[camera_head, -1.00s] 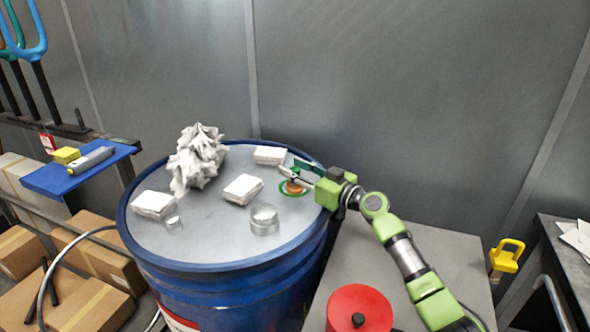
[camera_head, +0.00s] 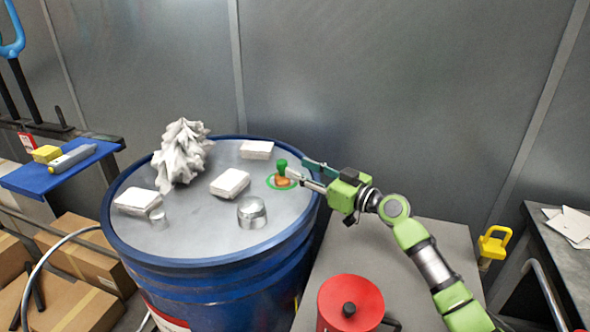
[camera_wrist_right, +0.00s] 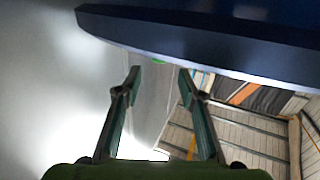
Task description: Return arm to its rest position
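My right gripper (camera_head: 312,174) is at the right edge of the blue drum top, beside a small orange object with a green knob (camera_head: 282,172). That object stands upright on a green ring on the drum's grey lid. In the right wrist view, my right gripper's two fingers (camera_wrist_right: 158,82) are spread apart with nothing between them. The drum's dark blue rim (camera_wrist_right: 200,42) crosses above the fingertips there. My right arm comes in from the lower right of the head view. My left gripper is in neither view.
The blue drum (camera_head: 225,290) also holds white blocks (camera_head: 230,183), a crumpled white heap (camera_head: 182,153) and metal cylinders (camera_head: 251,212). A red can (camera_head: 350,302) stands on the grey table (camera_head: 440,240) below my right arm. A wall (camera_head: 390,90) rises close behind.

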